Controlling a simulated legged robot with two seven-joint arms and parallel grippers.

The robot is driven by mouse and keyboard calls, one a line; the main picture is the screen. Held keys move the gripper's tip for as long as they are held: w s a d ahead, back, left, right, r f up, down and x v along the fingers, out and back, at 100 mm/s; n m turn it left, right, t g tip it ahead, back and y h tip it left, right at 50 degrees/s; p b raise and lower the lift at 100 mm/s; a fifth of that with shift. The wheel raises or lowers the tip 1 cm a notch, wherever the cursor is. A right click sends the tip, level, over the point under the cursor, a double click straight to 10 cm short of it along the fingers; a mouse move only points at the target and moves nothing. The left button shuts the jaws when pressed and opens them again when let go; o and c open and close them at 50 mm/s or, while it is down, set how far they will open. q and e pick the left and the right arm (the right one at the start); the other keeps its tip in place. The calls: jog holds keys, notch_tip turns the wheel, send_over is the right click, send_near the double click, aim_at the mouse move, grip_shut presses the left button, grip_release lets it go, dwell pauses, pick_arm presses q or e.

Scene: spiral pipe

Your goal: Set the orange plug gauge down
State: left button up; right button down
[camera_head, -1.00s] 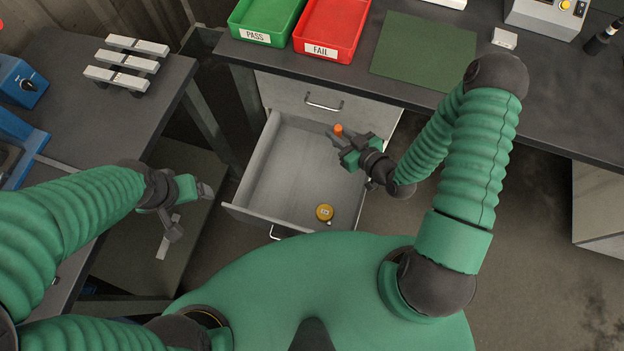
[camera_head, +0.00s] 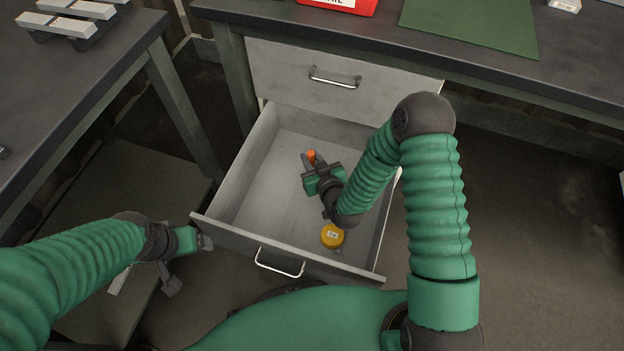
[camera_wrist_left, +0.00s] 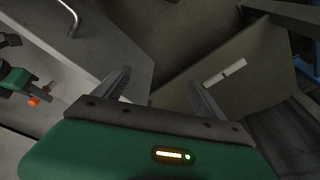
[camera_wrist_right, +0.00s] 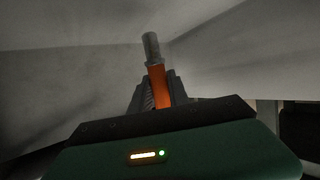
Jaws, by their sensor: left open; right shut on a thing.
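The orange plug gauge (camera_wrist_right: 158,85) has an orange handle and a grey cylindrical end. In the right wrist view it stands up between the fingers, its grey end pointing away from the gripper. My right gripper (camera_head: 311,162) is shut on it, inside or over the open drawer (camera_head: 250,200); its exact height above the drawer floor is hard to tell. The orange handle also shows small in the left wrist view (camera_wrist_left: 36,100). My left gripper (camera_wrist_left: 158,90) is open and empty, at the left outside the drawer's front corner in the head view.
A yellow round object (camera_head: 332,236) with a label lies in the drawer near the front right. A closed drawer (camera_head: 340,75) is above. The red tray (camera_head: 340,5) and green mat (camera_head: 470,25) lie on the bench. The drawer's left floor is clear.

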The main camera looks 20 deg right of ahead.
notch_tip(320, 180, down, 4)
jog(key=shift+f+b, duration=0.2)
jog(key=shift+b, duration=0.9)
jog(key=shift+r, duration=0.1)
jog(key=c, duration=1.3)
grip_release()
jog(key=shift+o, duration=0.2)
